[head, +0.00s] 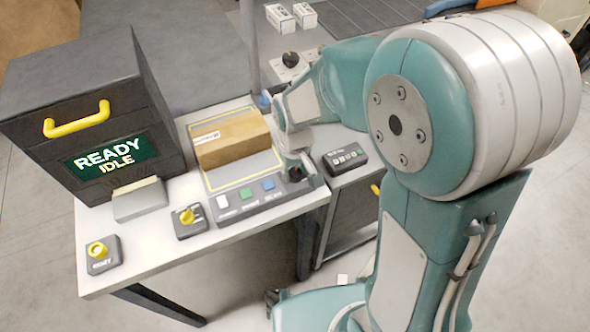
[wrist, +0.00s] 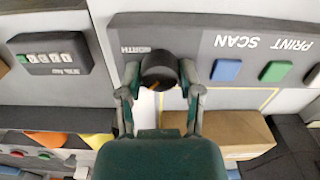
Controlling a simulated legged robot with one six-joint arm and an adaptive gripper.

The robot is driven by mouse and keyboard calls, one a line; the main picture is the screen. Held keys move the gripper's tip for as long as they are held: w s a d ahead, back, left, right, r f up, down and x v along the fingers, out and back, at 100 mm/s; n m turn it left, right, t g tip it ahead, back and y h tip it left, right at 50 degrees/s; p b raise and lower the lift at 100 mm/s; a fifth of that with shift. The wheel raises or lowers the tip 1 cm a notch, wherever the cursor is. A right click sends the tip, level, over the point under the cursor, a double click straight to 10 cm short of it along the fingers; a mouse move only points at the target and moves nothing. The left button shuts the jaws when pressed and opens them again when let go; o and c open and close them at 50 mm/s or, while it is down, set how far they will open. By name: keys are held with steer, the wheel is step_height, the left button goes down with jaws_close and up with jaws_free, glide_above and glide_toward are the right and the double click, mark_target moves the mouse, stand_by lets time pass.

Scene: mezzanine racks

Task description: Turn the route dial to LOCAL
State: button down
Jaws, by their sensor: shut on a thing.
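In the head view my gripper (head: 298,172) is at the panel's right end and mostly hides the dial. The dark machine's screen (head: 110,157) reads READY, IDLE.
A cardboard box (head: 232,138) lies behind the panel's white, green and blue buttons. Another black knob (head: 291,60) stands farther back.

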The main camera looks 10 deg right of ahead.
mark_target(294, 171)
steer(key=n, duration=0.4)
steer(key=shift+n, duration=2.3)
steer(key=shift+c, duration=1.3)
jaws_free()
steer(key=shift+f, duration=0.1)
step_height(294, 171, up, 12)
